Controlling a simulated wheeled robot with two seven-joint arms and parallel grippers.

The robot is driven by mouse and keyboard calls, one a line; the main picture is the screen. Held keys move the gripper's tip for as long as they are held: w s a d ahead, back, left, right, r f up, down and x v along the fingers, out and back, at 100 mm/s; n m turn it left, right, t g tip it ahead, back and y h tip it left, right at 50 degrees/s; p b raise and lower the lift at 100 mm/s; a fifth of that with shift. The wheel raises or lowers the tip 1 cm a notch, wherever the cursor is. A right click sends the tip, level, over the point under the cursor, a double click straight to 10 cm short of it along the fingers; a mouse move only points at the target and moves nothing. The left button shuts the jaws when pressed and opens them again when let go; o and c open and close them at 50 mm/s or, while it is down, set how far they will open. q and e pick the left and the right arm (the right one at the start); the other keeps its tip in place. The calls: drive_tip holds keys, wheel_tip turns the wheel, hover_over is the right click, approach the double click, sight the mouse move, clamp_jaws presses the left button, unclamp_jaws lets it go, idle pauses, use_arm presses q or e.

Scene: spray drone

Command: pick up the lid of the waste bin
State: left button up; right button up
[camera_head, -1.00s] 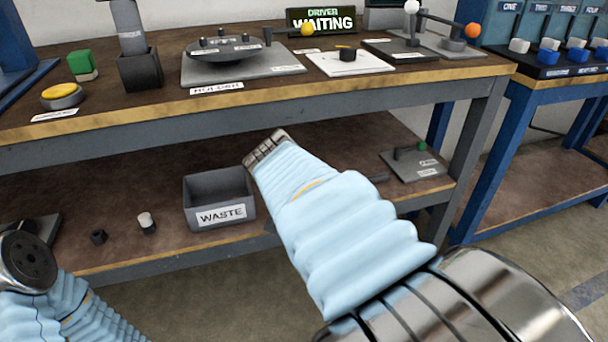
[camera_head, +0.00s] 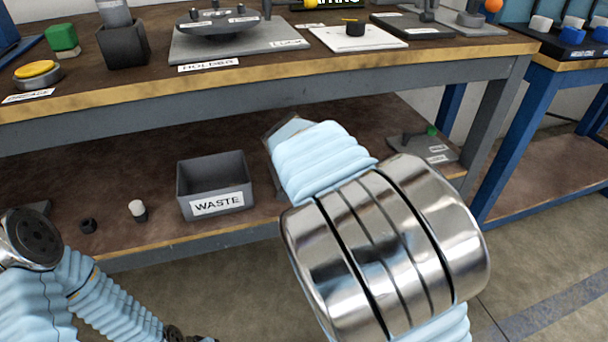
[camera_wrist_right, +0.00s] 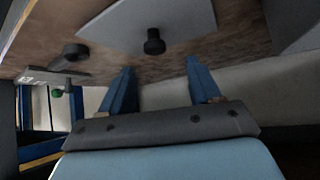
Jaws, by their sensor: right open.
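The waste bin (camera_head: 216,190) is an open grey box with a WASTE label, standing on the lower shelf. In the right wrist view, a flat grey plate (camera_wrist_right: 186,20) with a dark upright knob (camera_wrist_right: 154,42) looks like its lid. My right gripper (camera_wrist_right: 160,64) is open, its two blue fingers apart and empty. The knob is just beyond the fingertips, roughly between them; I see no contact. In the head view my right arm hides the plate and most of the gripper. My left arm is at the lower left; its gripper is not in view.
The upper bench top edge (camera_head: 280,80) hangs over the lower shelf. A fixture with a green knob (camera_head: 430,133) stands on that shelf to the right. A small white-topped cylinder (camera_head: 137,210) and a dark ring (camera_head: 88,226) lie left of the bin.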

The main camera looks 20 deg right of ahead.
drive_tip(key=x, duration=0.4)
drive_tip(key=shift+s+d+f+b, duration=0.1)
drive_tip(key=shift+d+f+b, duration=0.2)
drive_tip(key=shift+f+b, duration=0.1)
drive_tip(key=shift+r, duration=0.1)
clamp_jaws()
